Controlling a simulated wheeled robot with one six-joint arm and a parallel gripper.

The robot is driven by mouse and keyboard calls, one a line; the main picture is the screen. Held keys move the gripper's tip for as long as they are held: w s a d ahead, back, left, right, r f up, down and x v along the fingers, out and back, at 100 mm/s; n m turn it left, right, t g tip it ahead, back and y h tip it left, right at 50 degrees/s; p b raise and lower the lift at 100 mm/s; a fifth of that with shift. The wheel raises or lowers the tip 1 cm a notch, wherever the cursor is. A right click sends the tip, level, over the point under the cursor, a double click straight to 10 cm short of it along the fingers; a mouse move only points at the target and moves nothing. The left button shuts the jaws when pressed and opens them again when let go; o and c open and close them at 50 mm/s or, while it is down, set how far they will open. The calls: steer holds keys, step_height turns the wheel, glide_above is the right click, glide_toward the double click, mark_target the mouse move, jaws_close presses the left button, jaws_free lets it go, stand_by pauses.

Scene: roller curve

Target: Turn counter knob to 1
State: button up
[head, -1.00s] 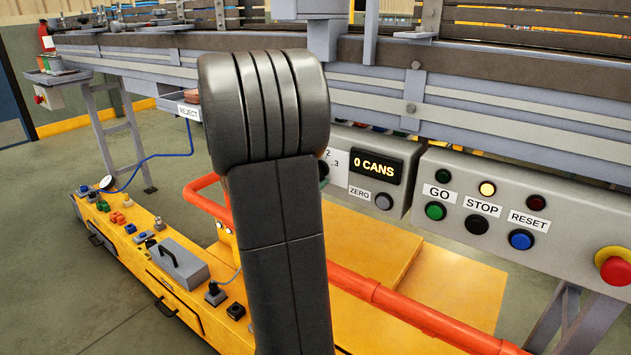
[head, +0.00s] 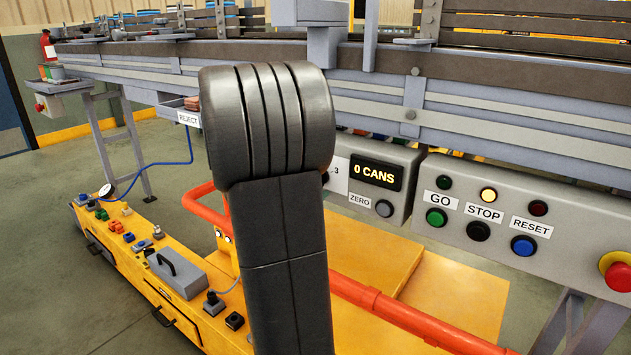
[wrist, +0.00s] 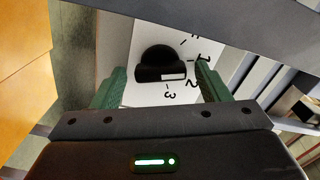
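The counter knob (wrist: 162,64) is black with a white pointer mark and sits on a white dial plate (wrist: 146,92) printed 1, 2 and 3. In the wrist view its pointer end faces the lower right, near the 2 and 3. My gripper (wrist: 158,84) is open, with one green finger on each side of the knob and visible gaps to it. In the head view my arm hides most of the knob and the gripper. The counter box's display (head: 376,173) reads 0 CANS.
A ZERO button (head: 384,208) is right of the dial. Further right is a control box with GO (head: 436,217), STOP (head: 478,231) and RESET (head: 523,245) buttons and a red emergency knob (head: 617,276). An orange rail (head: 400,314) runs below.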

steer(key=p+v, duration=0.2)
steer(key=v, duration=1.1)
steer(key=shift+s+a, duration=0.25)
steer(key=shift+s, duration=0.1)
steer(key=shift+w+d, duration=0.1)
steer(key=shift+w, duration=0.05)
steer(key=b+x, duration=0.2)
steer(key=x, duration=1.1)
steer(key=shift+w+d, duration=0.2)
steer(key=shift+w, duration=0.05)
steer(key=s+a+n+p, duration=0.6)
steer(key=s+n+p, duration=0.1)
steer(key=n+p, duration=0.1)
steer(key=shift+s+r+p, duration=0.15)
steer(key=shift+s+p, duration=0.25)
steer(key=shift+p, duration=0.1)
stand_by(1.8)
